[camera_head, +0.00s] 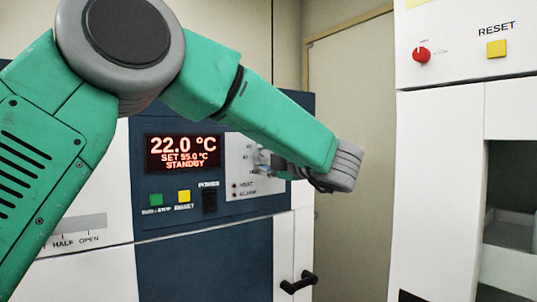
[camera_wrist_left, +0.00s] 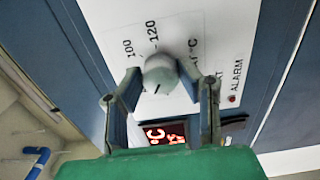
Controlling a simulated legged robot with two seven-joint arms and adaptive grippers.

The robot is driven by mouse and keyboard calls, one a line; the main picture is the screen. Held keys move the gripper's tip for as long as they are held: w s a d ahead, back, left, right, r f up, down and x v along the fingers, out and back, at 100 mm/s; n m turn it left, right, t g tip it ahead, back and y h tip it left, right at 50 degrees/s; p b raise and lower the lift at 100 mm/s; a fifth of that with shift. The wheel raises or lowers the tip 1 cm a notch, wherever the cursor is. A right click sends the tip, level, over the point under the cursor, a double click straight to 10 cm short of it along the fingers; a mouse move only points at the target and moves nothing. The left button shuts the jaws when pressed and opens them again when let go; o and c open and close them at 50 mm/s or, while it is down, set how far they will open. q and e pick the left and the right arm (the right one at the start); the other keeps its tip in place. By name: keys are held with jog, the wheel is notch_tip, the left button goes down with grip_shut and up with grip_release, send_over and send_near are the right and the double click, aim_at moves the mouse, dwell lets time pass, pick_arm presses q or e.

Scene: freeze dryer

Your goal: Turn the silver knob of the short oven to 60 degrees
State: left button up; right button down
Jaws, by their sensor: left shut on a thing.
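The short oven has a dark blue front panel (camera_head: 200,270). Its red display (camera_head: 183,153) reads 22.0 °C, SET 55.0 °C, STANDBY. The silver knob (camera_wrist_left: 158,74) sits on a white dial plate (camera_wrist_left: 205,25) with 100 and 120 marks in the left wrist view. My left gripper (camera_wrist_left: 163,82) has a finger on either side of the knob and is shut on it. In the head view my left gripper (camera_head: 276,162) reaches the dial plate from the right and mostly hides the knob. My right gripper is out of view.
Green and yellow buttons (camera_head: 184,196) and a black power switch (camera_head: 209,201) lie below the display. A black door handle (camera_head: 299,282) sticks out lower right.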

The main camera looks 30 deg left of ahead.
pick_arm(q)
jog(key=shift+f+m+p, duration=0.15)
jog(key=shift+m+p, duration=0.4)
jog(key=shift+m, duration=0.55)
jog(key=o, duration=1.1)
jog(key=shift+o, duration=0.2)
jog(key=shift+w+a, duration=0.1)
jog(key=shift+a, duration=0.1)
jog(key=v, duration=1.2)
